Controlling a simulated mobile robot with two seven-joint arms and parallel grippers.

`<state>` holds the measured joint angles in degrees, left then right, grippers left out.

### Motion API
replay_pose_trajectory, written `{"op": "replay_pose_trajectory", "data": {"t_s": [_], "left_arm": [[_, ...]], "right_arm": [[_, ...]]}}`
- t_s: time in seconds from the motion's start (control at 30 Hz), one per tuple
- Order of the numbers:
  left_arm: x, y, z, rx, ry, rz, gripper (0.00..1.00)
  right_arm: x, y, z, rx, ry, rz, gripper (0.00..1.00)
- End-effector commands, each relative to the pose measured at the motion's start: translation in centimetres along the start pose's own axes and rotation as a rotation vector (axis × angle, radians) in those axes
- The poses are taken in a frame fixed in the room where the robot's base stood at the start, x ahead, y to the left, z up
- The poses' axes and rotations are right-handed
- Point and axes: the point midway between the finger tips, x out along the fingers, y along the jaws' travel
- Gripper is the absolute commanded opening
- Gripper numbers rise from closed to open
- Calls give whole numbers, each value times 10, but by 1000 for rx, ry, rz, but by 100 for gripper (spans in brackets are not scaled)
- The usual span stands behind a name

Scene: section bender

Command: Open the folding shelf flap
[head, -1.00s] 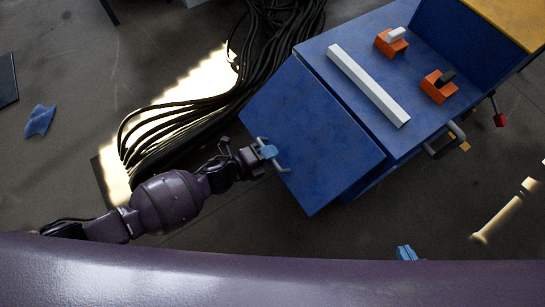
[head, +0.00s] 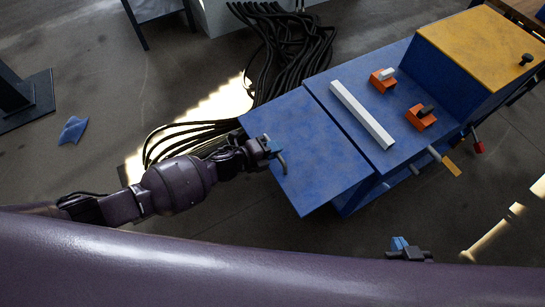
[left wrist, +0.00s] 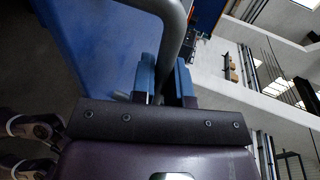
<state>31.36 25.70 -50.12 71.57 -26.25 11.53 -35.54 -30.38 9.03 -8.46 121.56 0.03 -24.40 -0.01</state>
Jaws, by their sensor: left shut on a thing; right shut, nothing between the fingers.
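The folding shelf flap (head: 310,150) is a blue panel on the left end of the blue machine bench (head: 405,155). It looks roughly level with the bench top, with a dark seam between them; its exact angle is hard to tell. A grey bar handle (head: 282,163) sits at its left outer edge. My left gripper (head: 272,151) is shut on this handle. In the left wrist view the handle (left wrist: 174,35) passes between the blue fingers (left wrist: 165,78). My right gripper (head: 401,246) is shut and empty at the bottom, partly hidden behind my purple body.
A white bar (head: 362,114) and two orange blocks (head: 383,81) (head: 421,118) lie on the bench top. A yellow-topped blue housing (head: 485,50) stands at right. Black cables (head: 285,50) run behind the flap. Floor below the flap is clear.

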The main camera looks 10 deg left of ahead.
Motion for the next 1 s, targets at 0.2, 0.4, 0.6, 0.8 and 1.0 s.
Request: {"op": "replay_pose_trajectory", "data": {"t_s": [0.2,0.4,0.6,0.8,1.0], "left_arm": [[-1,-15,2,4,-2,-3,0],[-1,-16,1,2,-1,-3,0],[0,-17,1,2,-1,-5,0],[0,-17,1,1,0,-6,36],[-1,-15,0,1,0,-2,39]], "right_arm": [[-6,-1,-1,9,-3,3,0],[-7,-1,2,14,-10,5,0],[-7,-1,-1,14,-4,5,0],[-6,-1,-5,12,5,5,0],[-5,1,-6,5,8,4,0]]}}
